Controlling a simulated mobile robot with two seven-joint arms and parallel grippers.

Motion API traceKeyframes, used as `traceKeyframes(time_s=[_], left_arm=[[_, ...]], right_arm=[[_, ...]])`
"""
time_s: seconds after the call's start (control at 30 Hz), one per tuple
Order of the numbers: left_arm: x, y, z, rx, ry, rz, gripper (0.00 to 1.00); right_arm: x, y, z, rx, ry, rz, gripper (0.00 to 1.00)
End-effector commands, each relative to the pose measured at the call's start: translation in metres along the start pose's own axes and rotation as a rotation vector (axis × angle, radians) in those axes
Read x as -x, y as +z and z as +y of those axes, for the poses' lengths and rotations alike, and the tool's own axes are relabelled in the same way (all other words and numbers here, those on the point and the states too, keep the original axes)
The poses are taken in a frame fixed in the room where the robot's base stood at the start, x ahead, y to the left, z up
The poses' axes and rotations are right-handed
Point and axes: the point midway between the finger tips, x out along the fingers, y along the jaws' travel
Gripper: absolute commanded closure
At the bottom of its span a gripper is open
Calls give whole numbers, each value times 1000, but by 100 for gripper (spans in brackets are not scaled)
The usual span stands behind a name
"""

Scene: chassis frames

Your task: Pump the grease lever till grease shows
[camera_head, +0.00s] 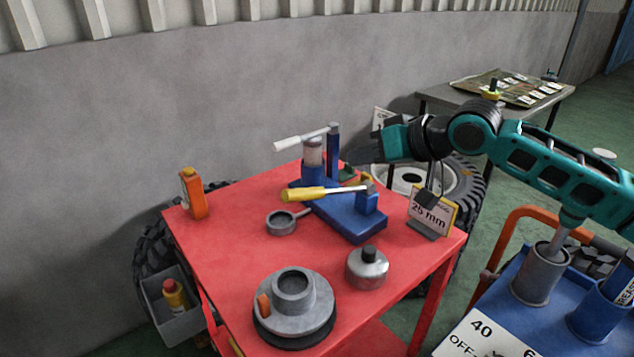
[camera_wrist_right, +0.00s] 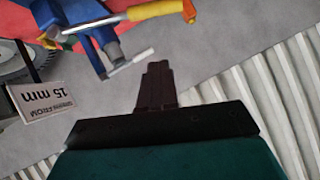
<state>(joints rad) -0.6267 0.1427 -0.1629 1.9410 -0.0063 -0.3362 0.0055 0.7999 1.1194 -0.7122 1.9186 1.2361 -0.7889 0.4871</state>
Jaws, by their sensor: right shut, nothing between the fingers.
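A blue pump stand (camera_head: 345,215) sits on the red table. A grey cylinder (camera_head: 313,152) and a blue post (camera_head: 333,150) rise at its back. A white-handled lever (camera_head: 300,138) runs left from the post top. A yellow-handled lever (camera_head: 318,193) lies across the stand. I cannot tell which is the grease lever. No grease is clearly visible. The white lever (camera_wrist_right: 130,62) and yellow handle (camera_wrist_right: 155,10) also show in the right wrist view. My right gripper (camera_head: 377,132) is shut and empty, right of the post and apart from both levers; its dark fingers (camera_wrist_right: 156,82) show together.
On the red table (camera_head: 215,245) stand a grey hub (camera_head: 293,290), a metal can (camera_head: 367,270), a ring (camera_head: 283,222), an orange bottle (camera_head: 193,193) and a 25 mm sign (camera_head: 431,212). A blue cart (camera_head: 515,310) stands at right. A grey wall is behind.

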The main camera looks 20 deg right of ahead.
Motion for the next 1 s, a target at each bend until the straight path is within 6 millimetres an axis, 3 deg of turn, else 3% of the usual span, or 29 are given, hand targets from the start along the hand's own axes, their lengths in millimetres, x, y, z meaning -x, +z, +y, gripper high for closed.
traceKeyframes(time_s=[0.27,0.63,0.8,1.0], left_arm=[[1,0,0,0,0,-2,15],[2,-1,0,0,0,-2,15],[2,-2,0,0,0,-2,15],[2,-2,0,0,0,-1,15]], right_arm=[[-26,-1,-1,-1,-4,2,100],[-103,-1,-2,0,-2,1,100],[-119,19,0,1,0,-1,100],[-128,27,0,1,0,1,100]])
